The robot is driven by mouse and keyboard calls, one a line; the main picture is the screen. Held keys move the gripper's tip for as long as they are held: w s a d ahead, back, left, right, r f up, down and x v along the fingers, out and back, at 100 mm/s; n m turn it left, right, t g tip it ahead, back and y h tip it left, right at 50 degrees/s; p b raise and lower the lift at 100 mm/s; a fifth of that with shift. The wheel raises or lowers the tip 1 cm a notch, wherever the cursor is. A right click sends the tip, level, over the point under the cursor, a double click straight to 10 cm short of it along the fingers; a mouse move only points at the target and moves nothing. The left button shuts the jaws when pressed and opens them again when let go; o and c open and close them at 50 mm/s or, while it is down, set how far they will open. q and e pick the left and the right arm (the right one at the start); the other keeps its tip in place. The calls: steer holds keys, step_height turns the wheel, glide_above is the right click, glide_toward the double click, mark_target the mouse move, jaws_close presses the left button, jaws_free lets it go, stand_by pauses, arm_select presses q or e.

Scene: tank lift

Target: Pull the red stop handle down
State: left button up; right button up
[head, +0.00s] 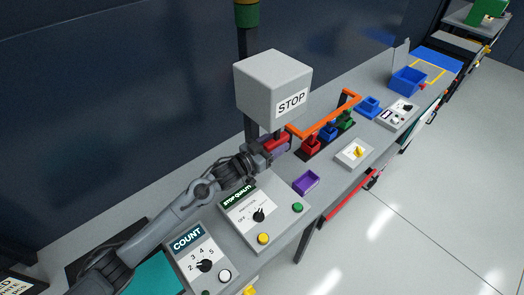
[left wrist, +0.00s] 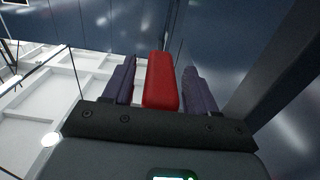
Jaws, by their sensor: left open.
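The red stop handle (head: 277,141) shows just below the grey box with the STOP label (head: 273,88) in the head view. My left gripper (head: 272,147) is at the handle, under the box. In the left wrist view the red handle (left wrist: 161,80) stands between the two dark fingers of my left gripper (left wrist: 154,85). The fingers are open, with a narrow gap on each side of the handle. The upper end of the handle's mount is hidden behind the box and gripper. My right gripper is not in view.
A dark post (head: 249,125) stands behind the STOP box. An orange bar (head: 324,115) and red, blue and green bins are right of the gripper. A purple bin (head: 306,183) and the STOP QUALITY panel (head: 262,214) are in front. The COUNT panel (head: 205,262) is near the arm.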

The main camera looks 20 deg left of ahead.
arm_select(q)
steer(key=v, duration=1)
steer(key=shift+b, duration=0.45)
steer(key=shift+f, duration=0.1)
